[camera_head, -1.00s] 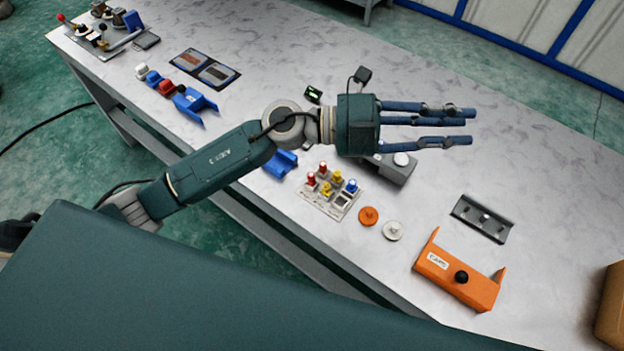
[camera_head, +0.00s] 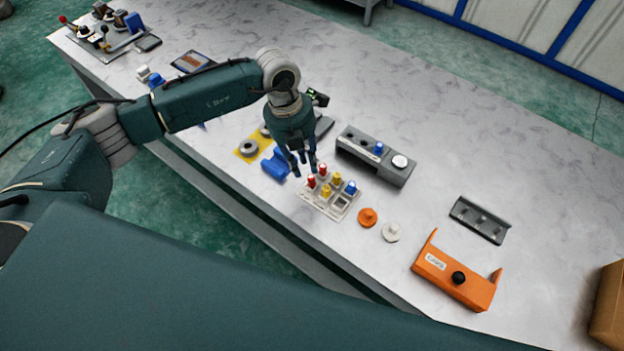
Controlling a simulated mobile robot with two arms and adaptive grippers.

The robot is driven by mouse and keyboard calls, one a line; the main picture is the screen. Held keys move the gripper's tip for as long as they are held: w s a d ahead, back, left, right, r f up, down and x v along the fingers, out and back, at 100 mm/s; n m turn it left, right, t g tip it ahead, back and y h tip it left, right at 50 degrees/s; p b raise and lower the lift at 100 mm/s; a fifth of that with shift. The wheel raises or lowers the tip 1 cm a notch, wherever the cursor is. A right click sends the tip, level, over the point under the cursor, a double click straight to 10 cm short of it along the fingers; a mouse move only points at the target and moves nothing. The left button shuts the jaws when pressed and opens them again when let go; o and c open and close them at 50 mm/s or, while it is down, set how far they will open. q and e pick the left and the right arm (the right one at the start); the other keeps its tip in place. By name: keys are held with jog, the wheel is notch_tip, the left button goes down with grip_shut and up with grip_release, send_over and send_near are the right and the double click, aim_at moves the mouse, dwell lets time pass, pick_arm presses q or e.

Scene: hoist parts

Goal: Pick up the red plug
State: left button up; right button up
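Two red plugs stand in a pale tray (camera_head: 341,213). One red plug (camera_head: 311,182) is at the tray's left edge and another red plug (camera_head: 323,170) is just behind it, beside yellow and blue plugs. My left gripper (camera_head: 303,170) points down right above the tray's left side, with its fingers spread and close to the red plugs. Nothing shows between the fingers, though whether they touch a plug is hard to tell. My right gripper is not in view.
A grey block (camera_head: 375,157) with a blue plug and a white cap stands behind the tray. A blue holder (camera_head: 276,164) is close left of the gripper. An orange disc (camera_head: 367,217), a white disc (camera_head: 391,232) and an orange bracket (camera_head: 455,280) are to the right.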

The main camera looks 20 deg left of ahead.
aim_at(310, 177)
pick_arm(q)
jog(key=shift+d+f+p, duration=0.2)
jog(key=shift+f+p, duration=0.3)
jog(key=shift+f, duration=0.1)
jog(key=f+p, duration=0.1)
jog(key=f, duration=0.2)
jog(key=shift+w+d+f+p, duration=0.2)
jog(key=shift+d+f+p, duration=0.05)
jog(key=shift+d+p, duration=0.15)
jog(key=shift+f, duration=0.45)
jog(key=shift+c, duration=0.5)
jog(key=c, duration=0.5)
